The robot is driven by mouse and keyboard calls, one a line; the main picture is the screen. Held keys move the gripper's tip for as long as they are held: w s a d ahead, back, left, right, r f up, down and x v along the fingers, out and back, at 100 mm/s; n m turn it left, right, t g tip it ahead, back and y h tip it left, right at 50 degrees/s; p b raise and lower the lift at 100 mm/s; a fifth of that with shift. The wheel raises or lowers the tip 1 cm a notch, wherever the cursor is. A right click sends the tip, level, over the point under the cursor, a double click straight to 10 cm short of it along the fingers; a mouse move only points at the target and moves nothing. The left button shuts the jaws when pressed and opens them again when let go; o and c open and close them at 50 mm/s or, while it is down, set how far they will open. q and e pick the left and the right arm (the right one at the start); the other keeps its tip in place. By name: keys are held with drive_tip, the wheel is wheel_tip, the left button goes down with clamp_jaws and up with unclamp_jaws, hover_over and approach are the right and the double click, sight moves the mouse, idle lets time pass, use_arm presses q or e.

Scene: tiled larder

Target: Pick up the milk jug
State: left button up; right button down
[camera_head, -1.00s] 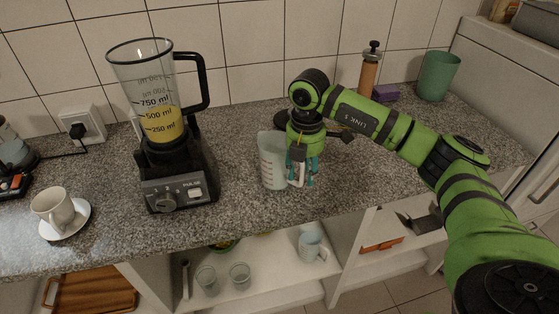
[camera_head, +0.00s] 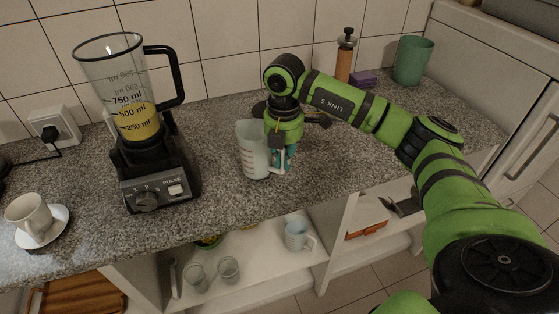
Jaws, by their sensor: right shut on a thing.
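The milk jug (camera_head: 254,152) is a clear measuring jug with red marks and whitish contents. It is upright at the middle of the granite counter, near the front edge. My right gripper (camera_head: 281,160) points down at the jug's right side and is shut on its handle. The arm hides part of the jug's right side. I cannot tell whether the jug's base touches the counter. My left gripper is not in view.
A blender (camera_head: 145,150) with yellow liquid stands left of the jug. A cup (camera_head: 30,215) on a saucer (camera_head: 57,232) is at far left. A pepper mill (camera_head: 345,58), a purple block (camera_head: 362,79) and a green tumbler (camera_head: 412,62) stand at the back right. Glasses and a mug (camera_head: 298,236) are on the shelf below.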

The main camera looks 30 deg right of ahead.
wheel_tip(320, 180, up, 3)
drive_tip(key=shift+w+b, duration=0.1)
drive_tip(key=shift+b, duration=0.5)
drive_tip(key=s+d+r+b, duration=0.1)
drive_tip(key=s+d+r, duration=0.6)
drive_tip(key=d, duration=0.2)
drive_tip(key=shift+d, duration=0.25)
